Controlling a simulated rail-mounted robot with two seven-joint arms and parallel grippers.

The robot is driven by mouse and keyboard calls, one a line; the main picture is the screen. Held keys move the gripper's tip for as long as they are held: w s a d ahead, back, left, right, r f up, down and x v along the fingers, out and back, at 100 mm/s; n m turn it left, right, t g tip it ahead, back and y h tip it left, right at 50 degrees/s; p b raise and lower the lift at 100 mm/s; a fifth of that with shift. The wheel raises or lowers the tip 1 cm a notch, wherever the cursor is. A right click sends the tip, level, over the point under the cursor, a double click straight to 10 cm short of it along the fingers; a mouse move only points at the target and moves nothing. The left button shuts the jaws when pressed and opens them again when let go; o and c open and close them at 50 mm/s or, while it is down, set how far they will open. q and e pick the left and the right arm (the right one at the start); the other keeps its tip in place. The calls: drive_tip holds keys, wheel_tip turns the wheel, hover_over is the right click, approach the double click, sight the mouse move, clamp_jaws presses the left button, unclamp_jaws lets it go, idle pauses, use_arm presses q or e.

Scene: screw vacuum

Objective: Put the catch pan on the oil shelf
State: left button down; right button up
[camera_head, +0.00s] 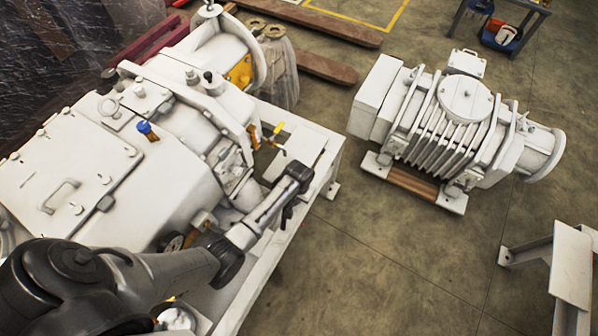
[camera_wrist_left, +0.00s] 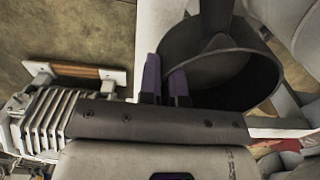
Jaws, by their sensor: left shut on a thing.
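The catch pan (camera_wrist_left: 262,72) is a dark, round, open vessel at the upper right of the left wrist view. My left gripper (camera_wrist_left: 166,76) has two purple fingertips, which are shut on the pan's near-left rim. In the head view my left arm reaches in from the lower left over the big white machine. Its wrist ends above the white frame at the machine's right end, and the pan cannot be made out there. My right gripper is not in view. I cannot tell for certain which surface is the oil shelf.
The large white vacuum machine (camera_head: 150,195) fills the left, with its white support frame (camera_head: 322,165) beside my wrist. A second white pump (camera_head: 440,125) stands on the floor at right. A white stand (camera_head: 573,265) is at the lower right. The floor between is clear.

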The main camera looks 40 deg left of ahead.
use_arm(q)
drive_tip(key=w+a+b, duration=0.1)
drive_tip(key=w, duration=0.1)
drive_tip(key=w+a+b, duration=0.1)
drive_tip(key=w+a, duration=0.1)
drive_tip(key=shift+a+f, duration=0.15)
drive_tip(key=shift+w+a, duration=0.45)
drive_tip(key=shift+w, duration=0.05)
drive_tip(key=w+a+b, duration=0.2)
drive_tip(key=w+b, duration=0.1)
drive_tip(key=shift+a+f, duration=0.2)
drive_tip(key=shift+a, duration=0.05)
drive_tip(key=shift+w+a+b, duration=0.1)
drive_tip(key=shift+w+b, duration=0.05)
drive_tip(key=shift+b, duration=0.2)
drive_tip(key=shift+s+d, duration=0.2)
drive_tip(key=shift+s, duration=0.1)
drive_tip(key=shift+w+f, duration=0.1)
drive_tip(key=shift+f, duration=0.05)
